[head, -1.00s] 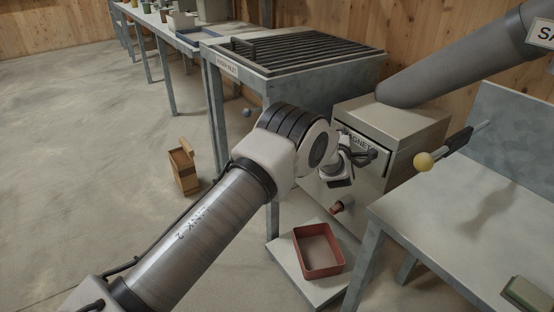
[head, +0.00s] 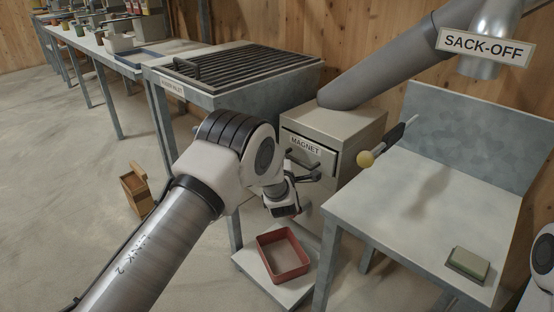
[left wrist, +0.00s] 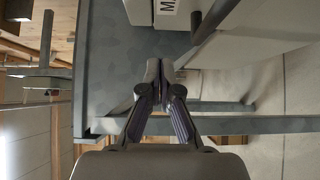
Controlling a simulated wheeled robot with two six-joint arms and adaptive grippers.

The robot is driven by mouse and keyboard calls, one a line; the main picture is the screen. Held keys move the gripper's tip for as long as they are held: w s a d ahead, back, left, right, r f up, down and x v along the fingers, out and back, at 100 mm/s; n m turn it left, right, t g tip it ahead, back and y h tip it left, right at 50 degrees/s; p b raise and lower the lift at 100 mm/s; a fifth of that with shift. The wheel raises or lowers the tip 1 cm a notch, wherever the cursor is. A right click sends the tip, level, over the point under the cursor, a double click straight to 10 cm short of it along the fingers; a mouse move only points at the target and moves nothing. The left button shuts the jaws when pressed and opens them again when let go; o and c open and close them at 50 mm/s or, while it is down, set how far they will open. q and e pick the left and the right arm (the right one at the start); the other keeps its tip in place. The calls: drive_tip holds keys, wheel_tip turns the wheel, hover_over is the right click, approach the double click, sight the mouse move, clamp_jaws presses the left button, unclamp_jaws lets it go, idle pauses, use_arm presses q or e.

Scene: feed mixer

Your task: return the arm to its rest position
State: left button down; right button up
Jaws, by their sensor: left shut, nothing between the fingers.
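My left arm comes in from the left in the head view, bent at a white and black joint. Its gripper (head: 314,176) is in front of the grey magnet box (head: 345,126), just below the MAGNET label. In the left wrist view the two fingers of the left gripper (left wrist: 159,70) meet, with nothing between them. Part of the magnet label (left wrist: 166,5) shows at the top of that view. My right gripper is out of view; a white part of my right arm shows at the lower right edge of the head view.
A red tray (head: 283,256) sits on a low platform below the gripper. A grated hopper table (head: 228,90) stands behind the arm. Floor at left is open.

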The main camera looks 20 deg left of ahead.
use_arm(q)
drive_tip(key=s+a+f+m+g+h, duration=0.25)
drive_tip(key=s+f+m+g, duration=0.4)
drive_tip(key=s+f, duration=1.65)
drive_tip(key=s+d+f+m+g+h, duration=0.1)
drive_tip(key=s+d+m+g, duration=0.3)
drive_tip(key=s, duration=0.6)
drive_tip(key=s+f+m+g+h, duration=0.1)
drive_tip(key=s+m+g+h, duration=0.3)
drive_tip(key=s, duration=0.6)
drive_tip(key=s+d+f+m+g+y, duration=0.1)
drive_tip(key=s+d+m+g, duration=0.1)
drive_tip(key=s+m, duration=0.6)
wheel_tip(320, 180, up, 35)
drive_tip(key=s+p, duration=0.2)
drive_tip(key=p, duration=3.4)
drive_tip(key=shift+s+a, duration=0.15)
drive_tip(key=shift+s, duration=0.05)
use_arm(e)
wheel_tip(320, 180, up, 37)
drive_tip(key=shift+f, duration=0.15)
use_arm(q)
drive_tip(key=shift+n, duration=0.25)
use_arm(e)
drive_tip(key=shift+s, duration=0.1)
